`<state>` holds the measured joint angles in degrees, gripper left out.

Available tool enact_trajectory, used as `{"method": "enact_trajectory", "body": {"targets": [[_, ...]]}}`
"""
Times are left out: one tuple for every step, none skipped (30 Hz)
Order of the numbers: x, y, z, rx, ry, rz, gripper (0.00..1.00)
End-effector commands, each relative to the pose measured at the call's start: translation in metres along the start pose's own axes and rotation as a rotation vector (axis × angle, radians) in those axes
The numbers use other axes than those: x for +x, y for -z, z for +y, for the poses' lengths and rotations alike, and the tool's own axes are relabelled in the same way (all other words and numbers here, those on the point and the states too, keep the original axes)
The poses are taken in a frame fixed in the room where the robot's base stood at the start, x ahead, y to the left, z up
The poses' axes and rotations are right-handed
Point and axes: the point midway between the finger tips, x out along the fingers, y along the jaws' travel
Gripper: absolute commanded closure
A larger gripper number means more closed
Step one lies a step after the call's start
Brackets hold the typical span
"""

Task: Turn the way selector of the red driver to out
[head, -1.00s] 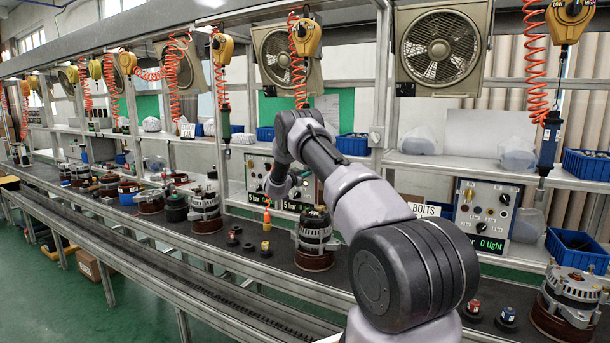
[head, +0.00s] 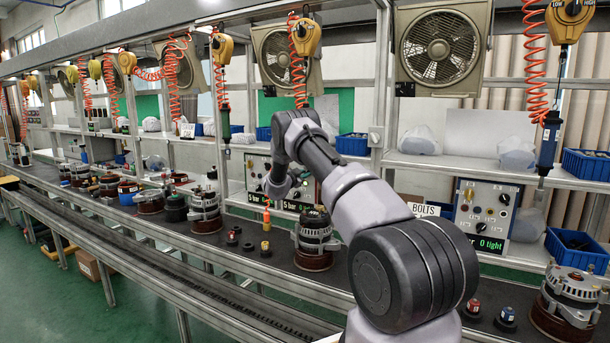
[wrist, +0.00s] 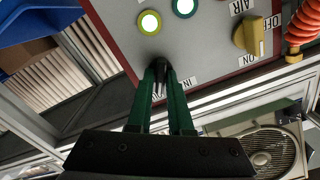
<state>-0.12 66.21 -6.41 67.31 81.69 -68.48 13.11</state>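In the wrist view a grey control panel with a red border (wrist: 215,50) fills the top. My gripper (wrist: 162,72) has two green fingers, one on each side of a small black knob (wrist: 161,64), which looks like the way selector. The fingers seem closed on it. An "IN" label (wrist: 188,84) is beside the fingers; another label is mostly hidden between them. I see no "OUT" label clearly, and the knob's pointing is hidden. In the head view my arm covers the gripper and part of the panels marked "5 bar" (head: 258,178). I cannot pick out the red driver for certain.
On the panel are two lit round indicators (wrist: 149,22) and a yellow AIR knob (wrist: 250,36) with ON and OFF labels. An orange coiled hose (wrist: 303,28) hangs close by at the right. Below the shelf runs a conveyor with alternators (head: 314,240).

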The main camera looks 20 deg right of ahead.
Motion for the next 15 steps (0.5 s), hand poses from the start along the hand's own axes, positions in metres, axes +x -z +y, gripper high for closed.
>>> {"method": "enact_trajectory", "body": {"targets": [[-0.001,-0.001,0.000,-0.001,0.000,-0.001,0.59],[0.000,-0.001,0.000,-0.001,0.000,-0.001,0.56],[0.000,-0.001,0.000,-0.001,0.000,-0.001,0.56],[0.000,-0.001,0.000,-0.001,0.000,-0.001,0.56],[0.000,0.000,0.000,-0.001,0.000,-0.001,0.56],[0.000,0.000,0.000,-0.001,0.000,0.000,0.56],[0.000,0.000,0.000,-0.001,0.001,0.000,0.56],[0.000,0.000,0.000,-0.001,0.001,0.000,0.56],[0.000,0.000,0.000,-0.001,0.001,0.000,0.56],[0.000,0.000,0.000,-0.001,0.001,0.000,0.56],[-0.001,0.000,0.000,-0.002,0.001,0.000,0.56],[-0.003,0.000,-0.001,-0.002,0.001,0.000,0.56],[-0.005,0.000,-0.001,-0.002,0.001,0.000,0.56],[-0.008,0.000,-0.002,-0.003,0.002,-0.001,0.56],[-0.013,0.000,-0.002,-0.002,0.002,-0.001,0.56]]}}
